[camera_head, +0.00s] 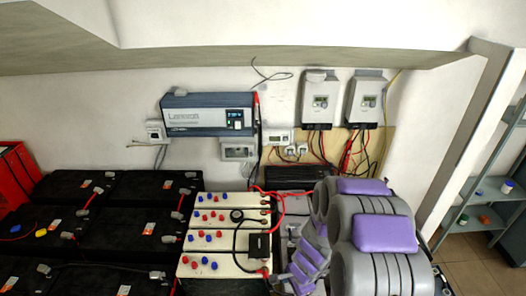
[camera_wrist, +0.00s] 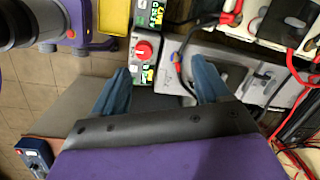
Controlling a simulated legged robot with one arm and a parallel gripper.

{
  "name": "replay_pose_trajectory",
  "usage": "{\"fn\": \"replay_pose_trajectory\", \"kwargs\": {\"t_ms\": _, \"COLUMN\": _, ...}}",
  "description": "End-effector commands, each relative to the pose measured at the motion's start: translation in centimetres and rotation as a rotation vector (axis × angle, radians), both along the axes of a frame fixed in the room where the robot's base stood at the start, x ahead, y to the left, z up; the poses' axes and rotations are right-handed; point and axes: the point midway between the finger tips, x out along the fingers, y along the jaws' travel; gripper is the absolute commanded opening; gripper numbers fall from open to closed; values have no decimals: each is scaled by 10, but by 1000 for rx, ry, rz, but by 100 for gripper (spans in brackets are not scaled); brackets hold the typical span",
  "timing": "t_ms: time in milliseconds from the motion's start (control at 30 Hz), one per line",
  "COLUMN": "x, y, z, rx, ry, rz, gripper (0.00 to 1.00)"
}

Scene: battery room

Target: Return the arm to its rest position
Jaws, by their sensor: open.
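My gripper (camera_wrist: 160,65) shows in the wrist view as two blue fingers set wide apart, open with nothing between them. It hangs over a device with a red knob (camera_wrist: 143,50) and green displays, and a grey casing (camera_wrist: 182,48) beside it. I cannot tell how far above them the fingers are. My arm (camera_head: 375,240), grey with purple pads, is bent at the lower right of the head view. It hides what lies behind it, and the gripper is not visible there.
White-topped batteries (camera_head: 215,239) with red and blue terminals and cables stand left of my arm, black batteries (camera_head: 125,225) further left. A blue inverter (camera_head: 208,114) and two grey controllers (camera_head: 319,101) hang on the wall. Shelves (camera_head: 485,215) stand at right. A blue box (camera_wrist: 35,155) shows at lower left.

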Motion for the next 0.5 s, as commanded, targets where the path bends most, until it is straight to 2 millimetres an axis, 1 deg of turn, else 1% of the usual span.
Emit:
{"fn": "replay_pose_trajectory", "kwargs": {"t_ms": 33, "x": 3, "y": 7, "z": 16, "rx": 20, "ry": -24, "rz": 50, "gripper": 75}}
{"fn": "replay_pose_trajectory", "kwargs": {"t_ms": 133, "x": -2, "y": 20, "z": 46, "rx": 63, "ry": -44, "rz": 156, "gripper": 75}}
{"fn": "replay_pose_trajectory", "kwargs": {"t_ms": 233, "x": -12, "y": 31, "z": 74, "rx": 95, "ry": -60, "rz": 263, "gripper": 75}}
{"fn": "replay_pose_trajectory", "kwargs": {"t_ms": 367, "x": -32, "y": 39, "z": 108, "rx": 120, "ry": -71, "rz": 405, "gripper": 75}}
{"fn": "replay_pose_trajectory", "kwargs": {"t_ms": 500, "x": -59, "y": 43, "z": 141, "rx": 130, "ry": -76, "rz": 554, "gripper": 75}}
